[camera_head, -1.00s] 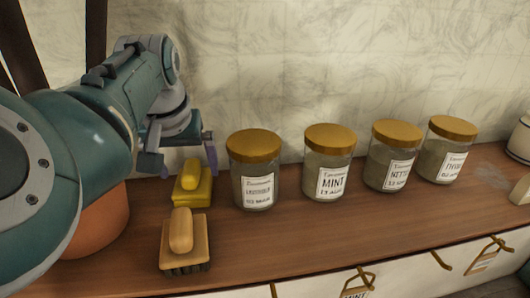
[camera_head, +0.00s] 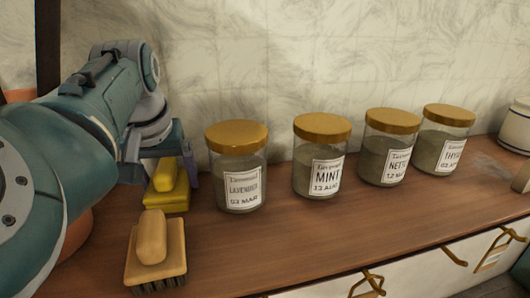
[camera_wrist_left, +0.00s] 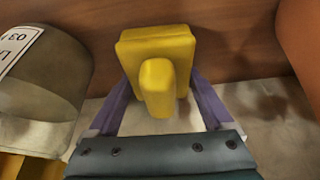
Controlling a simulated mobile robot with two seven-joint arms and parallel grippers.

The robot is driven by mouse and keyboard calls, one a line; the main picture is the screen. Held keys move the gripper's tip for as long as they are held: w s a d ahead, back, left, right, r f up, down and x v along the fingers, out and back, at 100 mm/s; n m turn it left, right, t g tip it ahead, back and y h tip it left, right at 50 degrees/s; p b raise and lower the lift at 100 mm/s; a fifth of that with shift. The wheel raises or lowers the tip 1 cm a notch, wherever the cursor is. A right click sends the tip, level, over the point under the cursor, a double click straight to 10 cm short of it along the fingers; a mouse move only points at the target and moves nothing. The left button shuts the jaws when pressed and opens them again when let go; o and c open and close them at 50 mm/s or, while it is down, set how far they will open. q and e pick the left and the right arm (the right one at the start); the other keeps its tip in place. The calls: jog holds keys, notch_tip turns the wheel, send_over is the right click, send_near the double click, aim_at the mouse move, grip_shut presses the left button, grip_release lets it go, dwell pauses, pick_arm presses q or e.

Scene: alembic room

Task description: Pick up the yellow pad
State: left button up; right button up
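The yellow pad (camera_head: 167,198) lies on the wooden counter, a block base with a raised handle. In the left wrist view the yellow pad (camera_wrist_left: 158,52) sits between the two purple fingers, its handle pointing toward the camera. My left gripper (camera_head: 170,178) is close over the pad, its fingers spread. In the left wrist view gaps show between the left gripper (camera_wrist_left: 159,95) fingers and the handle. Whether a finger touches the base I cannot tell. My right gripper is not in view.
A wooden brush (camera_head: 153,256) lies just in front of the pad. The lavender jar (camera_head: 238,172) stands close on the right, with the mint jar (camera_head: 320,162) and more jars beyond. A terracotta pot (camera_head: 78,232) is at the left, partly behind my arm.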

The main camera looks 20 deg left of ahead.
aim_at(165, 162)
pick_arm(q)
jog(key=c, duration=0.7)
jog(key=shift+r, duration=0.1)
jog(key=shift+c, duration=0.2)
notch_tip(165, 162, up, 10)
jog(key=shift+f, duration=0.1)
jog(key=o, duration=0.9)
jog(key=shift+c, duration=0.2)
jog(key=c, duration=0.7)
